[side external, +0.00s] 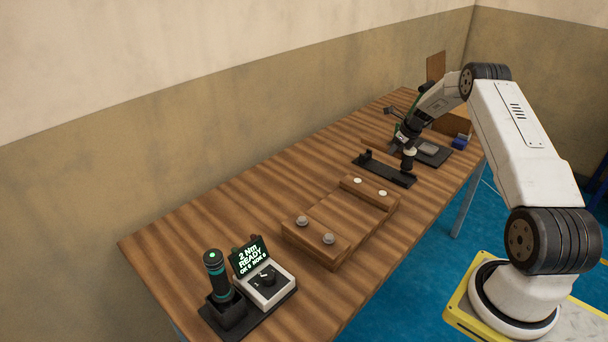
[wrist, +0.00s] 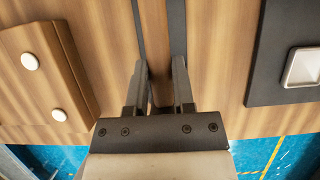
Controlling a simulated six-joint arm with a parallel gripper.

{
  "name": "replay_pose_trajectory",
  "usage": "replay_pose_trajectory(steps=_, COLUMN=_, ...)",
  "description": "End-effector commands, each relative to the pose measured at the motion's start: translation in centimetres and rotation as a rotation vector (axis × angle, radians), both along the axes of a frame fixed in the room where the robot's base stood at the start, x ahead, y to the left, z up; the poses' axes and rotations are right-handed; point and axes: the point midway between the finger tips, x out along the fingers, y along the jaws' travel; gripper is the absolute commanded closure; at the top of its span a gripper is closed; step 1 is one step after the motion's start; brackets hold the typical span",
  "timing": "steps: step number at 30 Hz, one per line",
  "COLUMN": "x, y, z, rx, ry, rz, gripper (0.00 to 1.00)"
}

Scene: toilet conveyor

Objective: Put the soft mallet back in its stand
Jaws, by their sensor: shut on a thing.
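I cannot tell whether the mallet touches the stand.
A wooden block fixture with pale round studs (side external: 340,222) lies in front of the stand. A black mat with a grey dish (side external: 428,148) lies beyond it. A torque display (side external: 265,282) and dark cylindrical tool (side external: 216,275) stand at the near end. The table's left side is clear.

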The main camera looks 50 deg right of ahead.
Motion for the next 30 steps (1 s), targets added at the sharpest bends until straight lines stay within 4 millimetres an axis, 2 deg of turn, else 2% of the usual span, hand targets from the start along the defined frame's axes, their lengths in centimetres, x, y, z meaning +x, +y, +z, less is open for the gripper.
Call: replay_pose_trajectory(steps=30, x=0.1, y=-0.1, z=-2.6, rx=-0.003, ry=-0.002, rz=0.0, gripper=1.0)
